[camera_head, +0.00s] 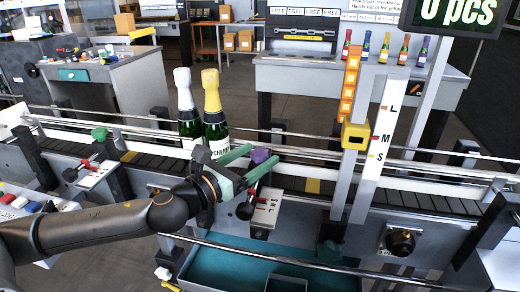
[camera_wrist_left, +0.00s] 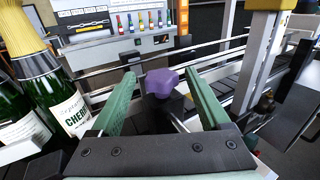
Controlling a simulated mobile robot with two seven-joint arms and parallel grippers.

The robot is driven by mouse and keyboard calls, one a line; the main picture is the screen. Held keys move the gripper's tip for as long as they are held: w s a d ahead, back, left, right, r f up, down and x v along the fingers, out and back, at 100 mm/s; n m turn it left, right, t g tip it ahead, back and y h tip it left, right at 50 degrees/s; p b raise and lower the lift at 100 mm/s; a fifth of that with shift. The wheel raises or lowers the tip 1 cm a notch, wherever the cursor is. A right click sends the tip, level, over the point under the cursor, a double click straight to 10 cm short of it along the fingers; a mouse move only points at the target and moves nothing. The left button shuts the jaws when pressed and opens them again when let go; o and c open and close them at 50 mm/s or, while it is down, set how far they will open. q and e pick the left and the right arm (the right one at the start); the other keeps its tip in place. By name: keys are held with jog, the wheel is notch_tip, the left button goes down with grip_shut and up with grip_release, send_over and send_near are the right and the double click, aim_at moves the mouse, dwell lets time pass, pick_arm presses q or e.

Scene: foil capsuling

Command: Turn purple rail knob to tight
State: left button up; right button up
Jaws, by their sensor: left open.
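The purple rail knob (camera_head: 261,156) sits on a dark clamp block at the near guide rail of the conveyor. It also shows in the left wrist view (camera_wrist_left: 161,82), lobed, on top of a dark post. My left gripper (camera_head: 250,158) is open, with green fingers reaching toward the knob. In the left wrist view the fingertips (camera_wrist_left: 161,80) stand on either side of the knob, with a gap to it on each side. Whether the fingertips are level with the knob is hard to tell. My right gripper is in neither view.
Two bottles, one white-topped (camera_head: 185,105) and one gold-topped (camera_head: 213,108), stand on the conveyor just left of the gripper. A lever plate (camera_head: 266,206) lies below the knob. A scale post (camera_head: 385,135) and yellow sensor (camera_head: 355,135) stand right. A green knob (camera_head: 99,133) is far left.

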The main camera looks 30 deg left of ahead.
pick_arm(q)
jog(key=shift+x, duration=0.8)
grip_shut()
